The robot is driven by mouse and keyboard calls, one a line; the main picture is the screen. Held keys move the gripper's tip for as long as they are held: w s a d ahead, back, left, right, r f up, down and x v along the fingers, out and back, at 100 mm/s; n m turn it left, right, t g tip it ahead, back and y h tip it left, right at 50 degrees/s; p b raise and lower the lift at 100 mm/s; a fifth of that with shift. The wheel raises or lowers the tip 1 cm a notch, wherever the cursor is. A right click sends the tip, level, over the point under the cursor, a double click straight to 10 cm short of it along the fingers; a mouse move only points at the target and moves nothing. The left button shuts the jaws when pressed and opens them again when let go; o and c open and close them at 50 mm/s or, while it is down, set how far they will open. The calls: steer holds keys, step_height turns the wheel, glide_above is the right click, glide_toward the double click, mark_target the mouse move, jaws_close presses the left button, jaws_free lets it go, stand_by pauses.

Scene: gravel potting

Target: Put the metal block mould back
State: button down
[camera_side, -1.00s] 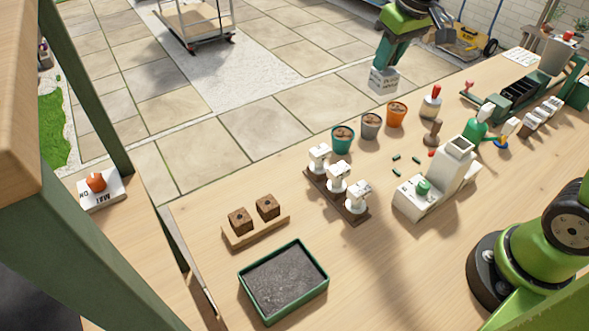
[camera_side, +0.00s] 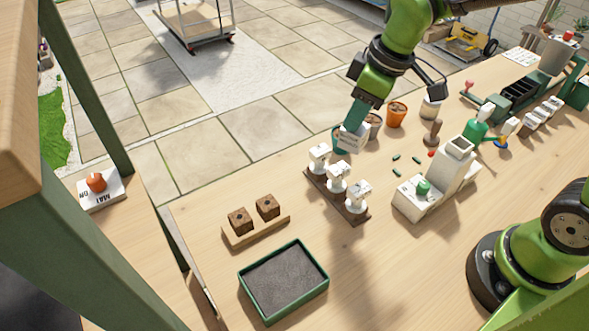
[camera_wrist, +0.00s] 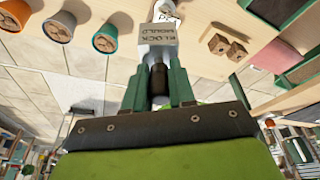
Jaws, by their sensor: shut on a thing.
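The metal block mould (camera_side: 350,138) is a pale grey block held up in the air. It hangs below my gripper (camera_side: 357,112) in the side view, in front of the teal pot. In the wrist view the mould (camera_wrist: 157,42) shows its label, upside down. My gripper (camera_wrist: 159,80) is shut on the mould's dark handle, between two green fingers. A dark wooden rack (camera_side: 357,219) with three white-headed tools stands on the bench just nearer than the mould; whether the rack has a spot for the mould cannot be told.
A teal pot (camera_side: 337,146), a grey pot (camera_side: 375,130) and an orange pot (camera_side: 397,115) stand close by. A white dispenser-like block (camera_side: 437,185) stands to the right. Two soil blocks on a board (camera_side: 262,235) and a green-rimmed tray (camera_side: 284,284) lie nearer. Bare bench lies between.

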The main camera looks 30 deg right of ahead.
steer(key=s+a+f+n+g+y, duration=0.25)
steer(key=s+a+f+n, duration=0.35)
steer(key=s+a+n, duration=0.55)
steer(key=f, duration=0.2)
steer(key=d+f+n, duration=0.1)
steer(key=f, duration=0.2)
steer(key=f+n+h, duration=0.1)
steer(key=f, duration=0.1)
steer(key=shift+s+d+f+g, duration=0.1)
steer(key=shift+d+f+g, duration=0.1)
steer(key=shift+f+g, duration=0.2)
steer(key=shift+f, duration=0.1)
steer(key=c, duration=0.9)
jaws_free()
steer(key=shift+c, duration=0.2)
